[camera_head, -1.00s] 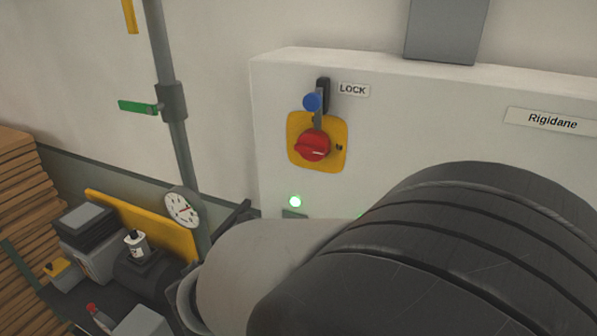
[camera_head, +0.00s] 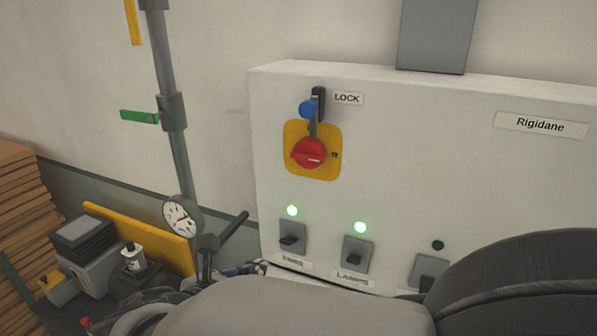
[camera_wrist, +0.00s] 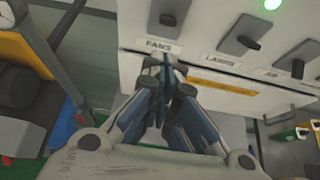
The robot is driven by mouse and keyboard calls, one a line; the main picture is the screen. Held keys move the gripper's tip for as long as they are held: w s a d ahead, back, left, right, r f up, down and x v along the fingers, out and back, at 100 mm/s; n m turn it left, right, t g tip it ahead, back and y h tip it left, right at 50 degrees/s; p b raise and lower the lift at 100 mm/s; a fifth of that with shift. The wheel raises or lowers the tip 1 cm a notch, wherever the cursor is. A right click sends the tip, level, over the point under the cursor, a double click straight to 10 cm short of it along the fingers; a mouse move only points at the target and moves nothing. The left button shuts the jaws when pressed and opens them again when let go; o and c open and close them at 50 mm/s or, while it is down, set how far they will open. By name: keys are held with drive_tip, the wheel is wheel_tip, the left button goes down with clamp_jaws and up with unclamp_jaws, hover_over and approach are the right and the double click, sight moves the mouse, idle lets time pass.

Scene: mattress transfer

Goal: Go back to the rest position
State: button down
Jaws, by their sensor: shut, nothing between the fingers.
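My gripper (camera_wrist: 166,72) is in the middle of the wrist view, its fingers together and empty. It is just in front of the lower edge of a white control box (camera_wrist: 205,65), below the FANS label; I cannot tell whether it touches the box. In the head view my arm crosses the bottom and lower right, and the gripper (camera_head: 240,268) shows only partly, low by the box's lower left corner.
The control box (camera_head: 400,130) carries a red rotary switch (camera_head: 308,153) with a blue-knobbed lock (camera_head: 307,109), and switches for fans (camera_head: 292,237) and lamps (camera_head: 358,250). Left are a gauge (camera_head: 181,215) on a pipe, a black handle, machinery and stacked boards (camera_head: 20,210).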

drive_tip(key=shift+s+r, duration=0.2)
